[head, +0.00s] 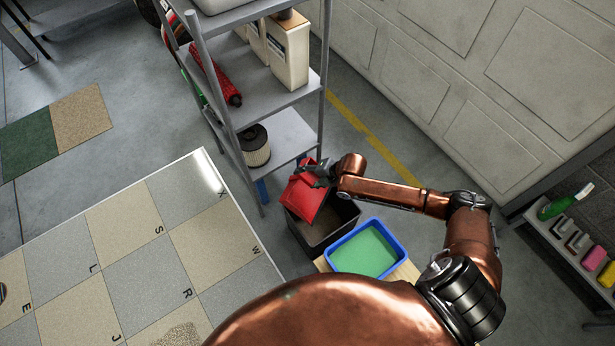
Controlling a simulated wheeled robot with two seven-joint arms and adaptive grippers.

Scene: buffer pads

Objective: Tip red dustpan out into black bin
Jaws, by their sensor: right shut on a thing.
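The red dustpan (304,201) is tilted over the left side of the black bin (348,214). My right gripper (318,178) is shut on the dustpan at its upper right end. The bin stands on the floor in front of the shelf unit, and the dustpan hides part of its rim. Brownish stuff shows inside the bin. I cannot tell whether anything is on the dustpan. My left gripper is not in view.
A blue tub (339,263) with green contents stands right beside the bin. The grey shelf unit (285,133) rises just behind the dustpan, with a filter (254,150) on a low shelf. A lettered tile board (140,262) lies left. A ledge with a green brush (560,205) is far right.

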